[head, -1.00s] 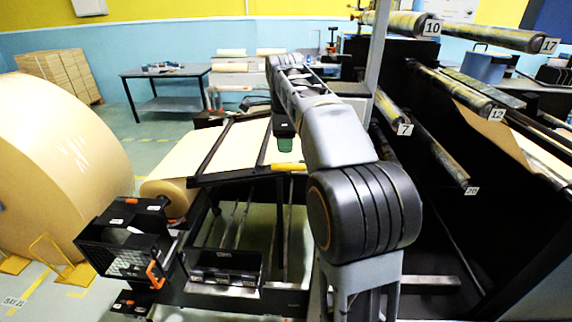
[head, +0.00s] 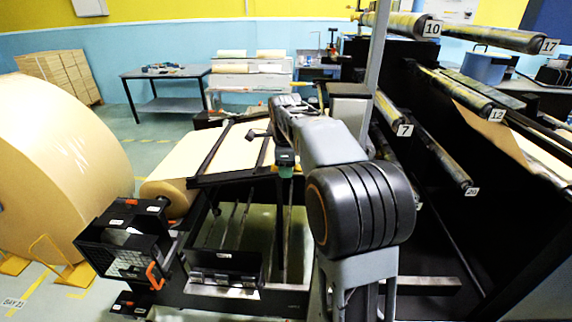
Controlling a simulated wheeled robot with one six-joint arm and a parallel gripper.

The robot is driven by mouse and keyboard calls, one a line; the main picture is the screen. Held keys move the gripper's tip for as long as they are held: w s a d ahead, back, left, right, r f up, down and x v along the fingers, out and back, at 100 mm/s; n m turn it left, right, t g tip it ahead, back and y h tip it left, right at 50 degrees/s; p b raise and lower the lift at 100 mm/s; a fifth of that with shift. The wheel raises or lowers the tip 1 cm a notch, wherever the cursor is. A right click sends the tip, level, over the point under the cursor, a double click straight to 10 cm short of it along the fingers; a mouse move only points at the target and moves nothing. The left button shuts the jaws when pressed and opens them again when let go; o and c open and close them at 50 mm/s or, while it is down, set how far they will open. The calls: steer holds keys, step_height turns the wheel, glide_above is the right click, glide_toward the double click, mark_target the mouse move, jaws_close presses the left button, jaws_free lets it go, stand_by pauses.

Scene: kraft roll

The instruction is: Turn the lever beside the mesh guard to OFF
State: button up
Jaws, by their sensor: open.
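An orange lever (head: 154,276) stands at the right side of the black box with the mesh guard (head: 125,263), at the lower left. The lever's handle is tilted; OFF markings are too small to read. My gripper (head: 287,172), at the end of my arm, hangs over the black frame, well to the right of and above the lever. It is open and touches neither lever nor guard. Its fingers are small and partly hidden by the wrist, and nothing shows between them.
A large kraft roll (head: 55,165) stands at the left, behind the guard. A paper web (head: 228,150) runs over the black frame (head: 235,179) in the middle. A black tray (head: 226,280) sits right of the lever. Numbered rollers (head: 448,150) and a dark machine side fill the right.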

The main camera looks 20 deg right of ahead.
jaws_close()
